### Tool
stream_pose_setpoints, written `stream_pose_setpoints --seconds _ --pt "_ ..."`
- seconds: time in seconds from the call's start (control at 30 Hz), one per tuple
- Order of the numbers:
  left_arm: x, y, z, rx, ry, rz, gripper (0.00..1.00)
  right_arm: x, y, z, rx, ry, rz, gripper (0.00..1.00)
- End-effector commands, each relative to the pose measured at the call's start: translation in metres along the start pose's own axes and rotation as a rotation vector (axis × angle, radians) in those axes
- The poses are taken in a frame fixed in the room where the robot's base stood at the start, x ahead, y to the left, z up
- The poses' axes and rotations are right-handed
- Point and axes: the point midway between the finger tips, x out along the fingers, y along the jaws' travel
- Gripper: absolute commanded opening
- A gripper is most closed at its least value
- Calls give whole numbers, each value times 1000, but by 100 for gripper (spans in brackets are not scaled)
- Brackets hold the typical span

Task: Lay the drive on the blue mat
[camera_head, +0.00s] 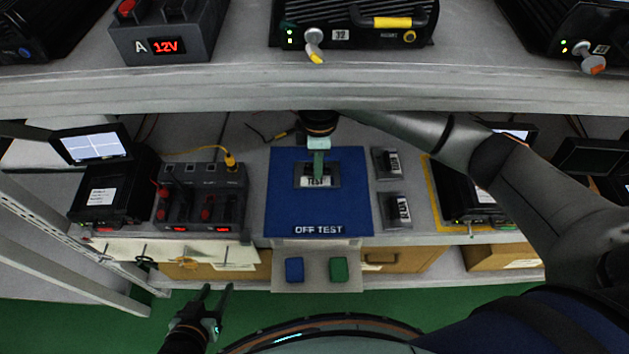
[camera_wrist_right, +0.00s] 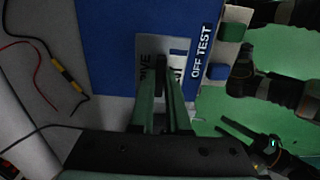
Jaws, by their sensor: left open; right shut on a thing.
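The drive (camera_head: 335,176), a flat grey piece with a white label reading TEST, is over the middle of the blue mat (camera_head: 282,212), which is marked OFF TEST. My right gripper (camera_head: 318,172) reaches in from the right and is shut on the drive. The right wrist view shows the drive (camera_wrist_right: 150,46) at its fingertips, partly hidden by the fingers, with the mat (camera_wrist_right: 105,42) around it. I cannot tell whether the drive touches the mat. My left gripper (camera_head: 218,291) is open and empty in front of the bench, low and left of the mat.
Two similar drives (camera_head: 387,162) (camera_head: 395,211) lie right of the mat. A power unit (camera_head: 202,197) with red displays and a monitor (camera_head: 93,146) stand left. A blue button (camera_head: 294,269) and a green one (camera_head: 338,268) sit in front. An upper shelf (camera_head: 230,92) spans overhead.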

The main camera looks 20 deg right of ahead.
Motion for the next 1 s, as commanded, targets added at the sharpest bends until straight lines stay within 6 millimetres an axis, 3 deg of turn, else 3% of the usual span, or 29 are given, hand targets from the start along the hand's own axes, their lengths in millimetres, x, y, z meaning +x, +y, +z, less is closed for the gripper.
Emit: stream_pose_setpoints --seconds 0.1,0.37,0.6,1.0 --pt "4 3 2 -9 1 9 50 24 -1 2 0 -4 -5 0" --pt "6 2 6 -4 0 6 50 53 -1 1 -1 -3 -3 0" --pt "10 0 12 -2 -1 3 50 90 -1 1 -1 -2 -2 0" --pt "10 -1 12 -2 -1 2 50 96 -1 1 -1 -1 -1 0"
